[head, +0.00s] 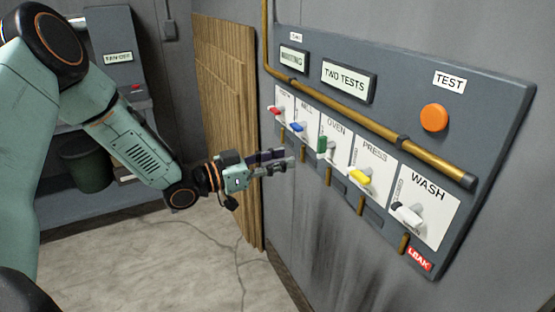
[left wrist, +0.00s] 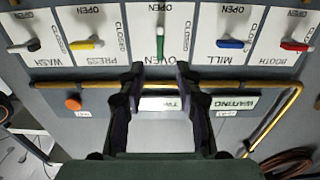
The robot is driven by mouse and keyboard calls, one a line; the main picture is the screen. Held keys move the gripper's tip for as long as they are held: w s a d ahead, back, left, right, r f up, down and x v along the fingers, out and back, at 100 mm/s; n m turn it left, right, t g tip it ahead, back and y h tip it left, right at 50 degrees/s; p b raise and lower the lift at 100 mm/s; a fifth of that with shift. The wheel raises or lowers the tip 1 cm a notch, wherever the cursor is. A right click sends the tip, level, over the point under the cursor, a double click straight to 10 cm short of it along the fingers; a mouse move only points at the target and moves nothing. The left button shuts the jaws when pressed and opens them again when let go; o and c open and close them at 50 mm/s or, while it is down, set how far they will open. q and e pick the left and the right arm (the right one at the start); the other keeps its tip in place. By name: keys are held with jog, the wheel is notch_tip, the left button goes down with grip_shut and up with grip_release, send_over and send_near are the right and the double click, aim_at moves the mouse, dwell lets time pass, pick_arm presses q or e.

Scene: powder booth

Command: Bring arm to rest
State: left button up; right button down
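My left arm comes in from the left in the head view. My left gripper (head: 284,161) is in front of the grey valve panel (head: 500,110), near the green lever (head: 322,146). In the left wrist view the gripper's fingers (left wrist: 158,72) are spread with nothing between them. The green lever (left wrist: 160,45) lies just beyond the fingertips and points along the picture's upright; I see no contact. The red (left wrist: 297,46), blue (left wrist: 232,44), yellow (left wrist: 86,44) and white (left wrist: 24,46) levers lie roughly crosswise. My right gripper is not in view.
A brass pipe (head: 372,127) runs across the panel above the levers. An orange button (head: 434,117) sits under the TEST label. Wooden boards (head: 225,110) lean on the wall behind the gripper. A green bin (head: 84,170) stands left. The floor (head: 190,255) below is clear.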

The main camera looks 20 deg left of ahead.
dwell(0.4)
pick_arm(q)
jog(key=s+d+f+n+g+y, duration=0.1)
jog(key=s+f+n+g+y, duration=0.25)
jog(key=s+f, duration=0.45)
jog(key=s+d+f+n+g+y, duration=0.1)
jog(key=s+f+n+g+y, duration=0.2)
jog(key=f, duration=0.9)
jog(key=s+f+g+y, duration=0.2)
jog(key=s+f+g, duration=0.2)
jog(key=s, duration=1)
jog(key=s+d+f+n+g+y+b, duration=0.1)
jog(key=s+f, duration=0.6)
jog(key=s, duration=0.7)
jog(key=g+y, duration=0.1)
jog(key=g, duration=0.1)
jog(key=shift+s+g, duration=0.25)
jog(key=shift+g, duration=0.1)
jog(key=shift+y, duration=0.25)
